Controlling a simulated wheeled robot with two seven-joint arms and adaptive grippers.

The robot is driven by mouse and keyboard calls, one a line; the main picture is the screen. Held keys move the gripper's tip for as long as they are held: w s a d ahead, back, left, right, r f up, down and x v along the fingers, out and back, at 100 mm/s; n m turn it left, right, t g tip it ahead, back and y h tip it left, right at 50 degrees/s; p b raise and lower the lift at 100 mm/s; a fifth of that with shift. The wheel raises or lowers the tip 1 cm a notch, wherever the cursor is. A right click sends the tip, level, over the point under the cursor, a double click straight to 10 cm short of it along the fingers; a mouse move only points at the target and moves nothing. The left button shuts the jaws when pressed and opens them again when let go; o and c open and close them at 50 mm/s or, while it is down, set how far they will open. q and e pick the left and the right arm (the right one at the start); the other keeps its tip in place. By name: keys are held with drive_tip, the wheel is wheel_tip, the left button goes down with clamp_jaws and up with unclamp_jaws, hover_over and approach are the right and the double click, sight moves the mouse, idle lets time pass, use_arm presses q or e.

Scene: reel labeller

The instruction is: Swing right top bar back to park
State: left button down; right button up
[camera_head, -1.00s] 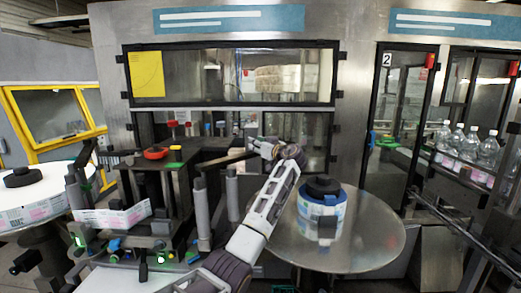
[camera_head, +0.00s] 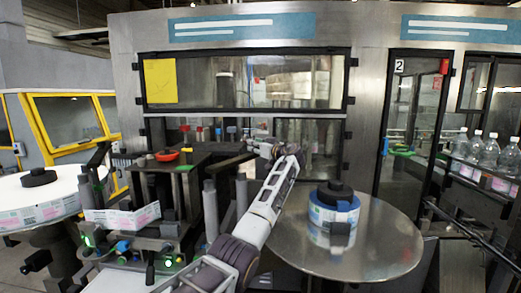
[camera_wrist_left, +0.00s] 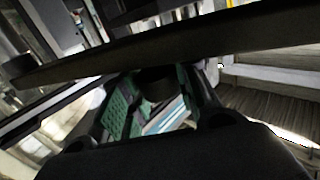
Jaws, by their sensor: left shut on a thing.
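The right top bar (camera_head: 222,163) is a flat, dark bar above the labeller's middle unit, reaching right towards my left gripper (camera_head: 258,148). In the left wrist view the bar (camera_wrist_left: 165,43) crosses the upper part of the picture at a slant. My left gripper (camera_wrist_left: 152,100) has green-padded fingers on both sides of a dark round knob (camera_wrist_left: 156,82) under the bar, and it is shut on this knob. The knob is hidden in the head view. My right gripper is in neither view.
A steel disc table (camera_head: 375,245) with a label reel (camera_head: 333,212) stands on the right. A white reel (camera_head: 38,205) lies far left. Grey posts (camera_head: 210,210) stand under the bar. A red round part (camera_head: 167,155) sits on the dark unit. A framed window (camera_head: 250,80) is behind.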

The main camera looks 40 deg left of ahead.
use_arm(q)
drive_tip(key=s+a+b, duration=0.1)
drive_tip(key=a+b, duration=0.1)
drive_tip(key=a, duration=0.6)
drive_tip(key=shift+s+f, duration=0.2)
drive_tip(key=shift+a+f, duration=0.1)
drive_tip(key=c, duration=1.5)
unclamp_jaws()
drive_tip(key=o, duration=0.4)
drive_tip(key=shift+s+r, duration=0.3)
drive_tip(key=shift+s, duration=0.1)
drive_tip(key=shift+w+d, duration=0.2)
drive_tip(key=shift+w, duration=0.1)
drive_tip(key=v, duration=1.2)
drive_tip(key=shift+s+a, duration=0.1)
drive_tip(key=shift+s, duration=0.05)
